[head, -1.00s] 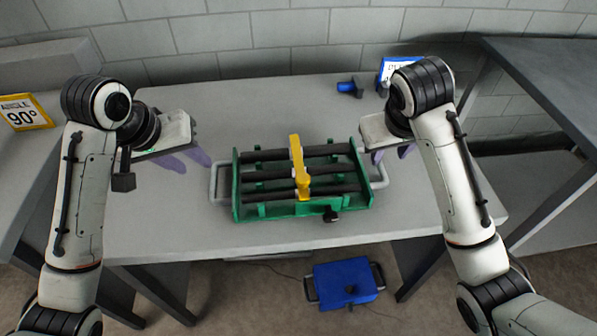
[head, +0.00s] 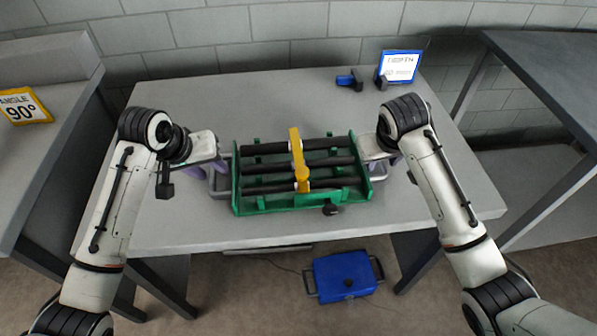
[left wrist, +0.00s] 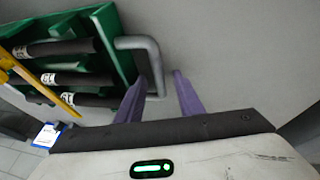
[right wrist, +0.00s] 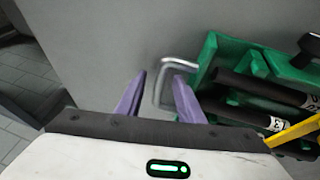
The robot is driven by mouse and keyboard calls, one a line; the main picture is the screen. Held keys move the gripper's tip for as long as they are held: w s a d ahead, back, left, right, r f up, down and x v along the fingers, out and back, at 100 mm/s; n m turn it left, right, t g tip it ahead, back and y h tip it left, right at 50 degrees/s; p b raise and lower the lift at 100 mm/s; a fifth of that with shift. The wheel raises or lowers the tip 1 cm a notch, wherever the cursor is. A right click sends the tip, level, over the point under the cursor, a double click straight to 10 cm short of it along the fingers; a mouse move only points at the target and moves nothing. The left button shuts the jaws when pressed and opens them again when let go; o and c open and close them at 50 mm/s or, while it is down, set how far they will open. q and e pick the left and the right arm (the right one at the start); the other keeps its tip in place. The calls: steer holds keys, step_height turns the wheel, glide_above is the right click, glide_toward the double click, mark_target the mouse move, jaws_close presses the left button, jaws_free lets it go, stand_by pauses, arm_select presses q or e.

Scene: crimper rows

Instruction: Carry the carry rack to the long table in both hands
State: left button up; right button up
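The carry rack (head: 265,206) is a green frame holding dark rods, with a yellow bar across its top. It rests on the grey table (head: 270,105) in the head view. My left gripper (head: 215,180) is at its left handle; in the left wrist view the open fingers (left wrist: 160,78) stand on either side of the grey handle bar (left wrist: 151,58). My right gripper (head: 388,168) is at the right handle; in the right wrist view its open fingers (right wrist: 159,77) also stand on either side of the handle (right wrist: 178,64). Neither has closed on its handle.
A dark-topped table (head: 545,85) stands to the right and a grey bench with a 90° sign (head: 24,106) to the left. A blue-framed sign (head: 399,67) and a small blue item (head: 346,80) are at the back. A blue box (head: 343,276) sits on the floor in front.

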arm_select(q)
jaws_close()
arm_select(e)
jaws_close()
stand_by(1.2)
arm_select(q)
steer(key=shift+w+r, duration=0.2)
steer(key=shift+r, duration=0.1)
arm_select(e)
steer(key=shift+w+r, duration=0.2)
steer(key=shift+r, duration=0.1)
